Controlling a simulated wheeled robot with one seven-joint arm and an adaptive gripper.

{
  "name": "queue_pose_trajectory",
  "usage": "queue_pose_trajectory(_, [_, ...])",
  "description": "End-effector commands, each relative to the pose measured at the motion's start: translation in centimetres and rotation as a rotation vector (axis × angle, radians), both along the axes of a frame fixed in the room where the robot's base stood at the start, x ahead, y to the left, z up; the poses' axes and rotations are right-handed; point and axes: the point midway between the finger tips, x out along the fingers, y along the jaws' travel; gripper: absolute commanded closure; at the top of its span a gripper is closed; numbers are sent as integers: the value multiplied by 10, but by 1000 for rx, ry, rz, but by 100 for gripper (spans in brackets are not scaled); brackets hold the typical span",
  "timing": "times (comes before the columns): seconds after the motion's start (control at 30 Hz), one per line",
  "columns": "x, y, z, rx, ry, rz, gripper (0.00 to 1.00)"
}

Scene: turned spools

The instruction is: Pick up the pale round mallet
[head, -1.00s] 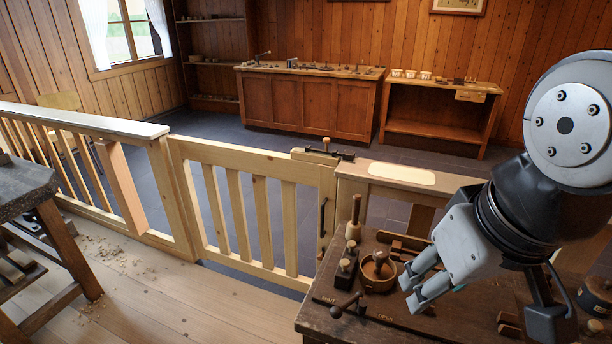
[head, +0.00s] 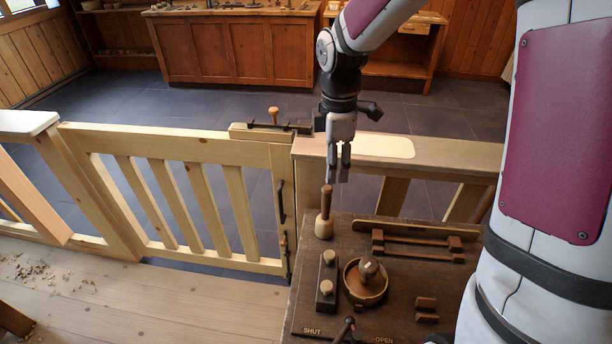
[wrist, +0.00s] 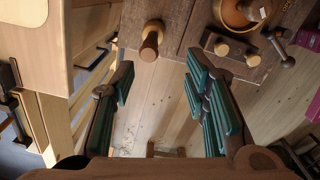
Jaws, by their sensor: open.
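The pale round mallet (head: 325,229) stands upright on the dark workbench (head: 400,222), near its far left corner. Its head is pale and rests on the bench; its darker brown handle points up. My gripper (head: 338,178) points down above the handle, a little to the right of its top in the head view, and looks apart from it. In the wrist view the mallet (wrist: 149,49) shows near the top, beyond the open fingers (wrist: 158,78). Nothing is between the fingers.
A round wooden bowl (head: 351,296) with a brown knob-like piece in it and a dark block with two pale knobs (head: 327,258) stand near the mallet. A lever (head: 345,328) sits by the SHUT and OPEN labels. A rail (head: 460,152) and gate (head: 180,146) border the bench's far side.

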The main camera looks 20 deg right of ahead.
Motion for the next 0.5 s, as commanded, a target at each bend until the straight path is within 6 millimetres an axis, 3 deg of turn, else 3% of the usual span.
queue_pose_trajectory(0.23, [7,1,-25,12,15,60,58])
queue_pose_trajectory(0.5, [7,2,-75,13,16,59,58])
